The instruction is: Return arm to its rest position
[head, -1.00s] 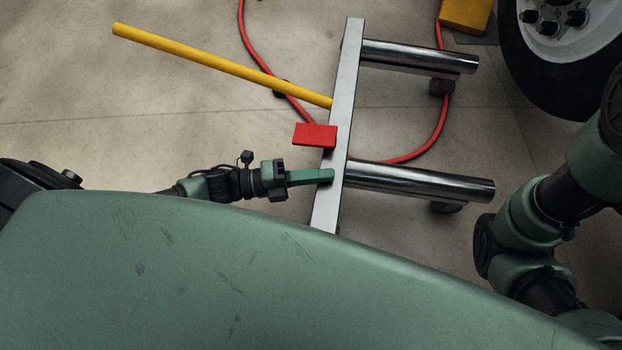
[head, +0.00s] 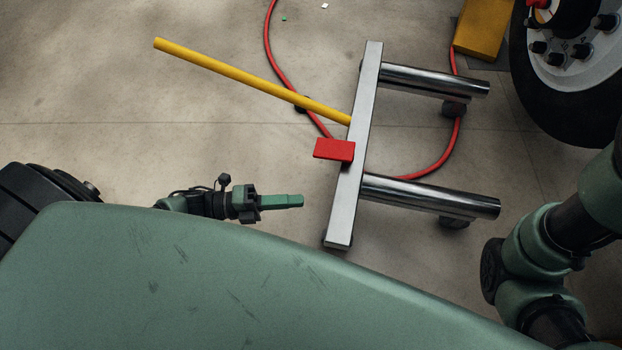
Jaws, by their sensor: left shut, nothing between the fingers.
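My left gripper (head: 284,201) shows in the head view just beyond the edge of my green body. Its green fingers are shut and empty, pointing right. A gap of floor lies between the fingertips and the metal crossbar of a wheeled trolley (head: 350,207). My right arm (head: 535,245) shows at the right edge, and its gripper is out of the picture.
The trolley has two chrome forks, a yellow handle (head: 250,80) and a red pedal (head: 334,149). A red hose (head: 274,55) runs on the floor behind and under it. A wheel (head: 570,80) and a yellow block (head: 482,25) stand at upper right. The floor at left is open.

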